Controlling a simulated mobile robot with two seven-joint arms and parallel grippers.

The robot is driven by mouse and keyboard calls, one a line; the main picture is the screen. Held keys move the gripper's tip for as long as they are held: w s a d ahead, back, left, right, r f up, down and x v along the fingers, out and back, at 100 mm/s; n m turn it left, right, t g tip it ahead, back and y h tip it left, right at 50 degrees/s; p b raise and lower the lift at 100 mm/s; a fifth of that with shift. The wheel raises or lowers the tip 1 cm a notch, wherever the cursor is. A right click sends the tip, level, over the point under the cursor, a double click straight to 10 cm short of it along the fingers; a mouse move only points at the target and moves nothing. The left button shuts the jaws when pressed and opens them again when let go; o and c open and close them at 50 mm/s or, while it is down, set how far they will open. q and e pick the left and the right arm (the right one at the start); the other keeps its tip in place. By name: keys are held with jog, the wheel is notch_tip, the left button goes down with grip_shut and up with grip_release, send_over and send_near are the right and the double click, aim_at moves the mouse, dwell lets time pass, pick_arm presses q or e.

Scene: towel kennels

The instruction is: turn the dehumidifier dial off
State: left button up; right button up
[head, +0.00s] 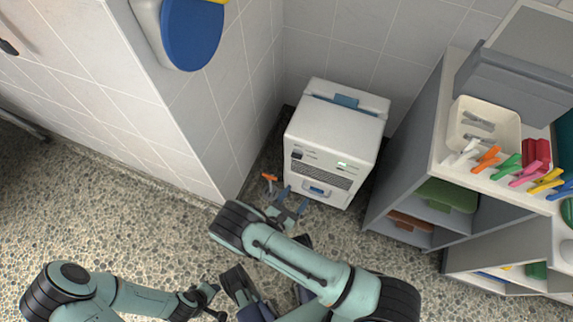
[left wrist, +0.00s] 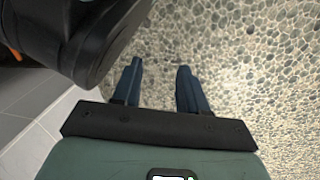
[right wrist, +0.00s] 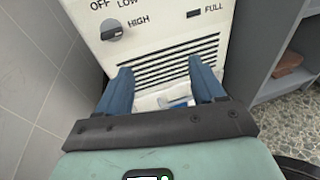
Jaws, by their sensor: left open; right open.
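The white dehumidifier (head: 335,130) stands on the floor in the corner between tiled wall and grey shelf. Its dark dial (right wrist: 115,29) is at the upper left of its front in the right wrist view, with OFF, LOW and HIGH printed around it. I cannot tell surely which mark the dial points at. My right gripper (head: 293,198) is open and empty in front of the lower front; in its wrist view the fingers (right wrist: 158,66) point at the vent, below and right of the dial, apart from it. My left gripper (left wrist: 160,64) is open and empty over the floor.
A grey shelf unit (head: 408,150) with a bin of clips (head: 484,122) and several coloured clips stands right of the dehumidifier. A tiled wall (head: 110,110) is on the left. An orange item (head: 269,178) is beside the dehumidifier's left. Pebbled floor at the left is clear.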

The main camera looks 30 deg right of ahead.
aim_at(296, 158)
jog(key=w+a+r+n+t, duration=0.1)
jog(key=w+a+n+t, duration=0.2)
jog(key=w+t, duration=0.1)
jog(key=shift+y, duration=0.4)
jog(key=b+x, duration=0.3)
jog(key=x, duration=0.9)
jog(key=shift+w+d+r+b, duration=0.15)
jog(key=shift+w+d+b, duration=0.1)
jog(key=shift+w+b, duration=0.05)
pick_arm(q)
jog(key=s+f+g, duration=0.2)
jog(key=s+f, duration=0.3)
jog(key=s, duration=0.1)
jog(key=shift+a+n+g, duration=0.2)
jog(key=shift+n+g, duration=0.1)
jog(key=shift+s, duration=0.1)
jog(key=shift+r, duration=0.1)
pick_arm(e)
jog(key=c, duration=1.1)
